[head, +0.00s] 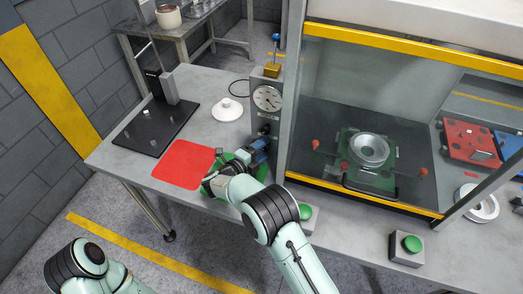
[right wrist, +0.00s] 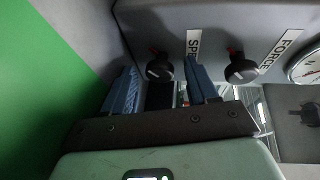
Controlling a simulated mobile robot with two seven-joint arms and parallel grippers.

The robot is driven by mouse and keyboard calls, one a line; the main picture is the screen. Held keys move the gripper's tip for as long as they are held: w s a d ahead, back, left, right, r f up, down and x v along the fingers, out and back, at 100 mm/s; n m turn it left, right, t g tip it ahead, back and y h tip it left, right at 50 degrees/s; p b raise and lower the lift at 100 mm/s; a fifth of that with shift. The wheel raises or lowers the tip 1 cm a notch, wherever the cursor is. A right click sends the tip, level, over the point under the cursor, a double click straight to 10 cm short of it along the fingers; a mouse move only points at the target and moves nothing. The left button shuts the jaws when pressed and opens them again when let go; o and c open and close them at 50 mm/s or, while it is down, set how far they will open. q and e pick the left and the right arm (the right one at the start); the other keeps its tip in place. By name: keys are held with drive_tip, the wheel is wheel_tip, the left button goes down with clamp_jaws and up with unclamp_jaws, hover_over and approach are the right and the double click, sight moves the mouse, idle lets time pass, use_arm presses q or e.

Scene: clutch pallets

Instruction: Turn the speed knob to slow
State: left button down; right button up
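The speed knob (right wrist: 160,66) is black with a small red mark. It sits on the grey panel of the control box (head: 258,118), beside a white label partly hidden by my finger, with "SP" readable. My right gripper (right wrist: 161,72) is open, with its blue fingers on either side of the knob in the right wrist view. Whether they touch it I cannot tell.
A second black knob (right wrist: 240,69), labelled FORCE, and a gauge (right wrist: 306,66) are right of the speed knob. The glass-fronted press (head: 370,110) stands right of the box. Green buttons (head: 411,243) are along the front.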

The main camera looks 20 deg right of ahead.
use_arm(q)
drive_tip(key=shift+s+f+b, duration=0.3)
drive_tip(key=shift+f+b, duration=0.25)
drive_tip(key=shift+f, duration=0.05)
drive_tip(key=shift+s+f+b, duration=0.25)
drive_tip(key=shift+f+b, duration=0.3)
drive_tip(key=shift+f, duration=0.05)
use_arm(e)
drive_tip(key=v, duration=1.3)
drive_tip(key=shift+s+a, duration=0.15)
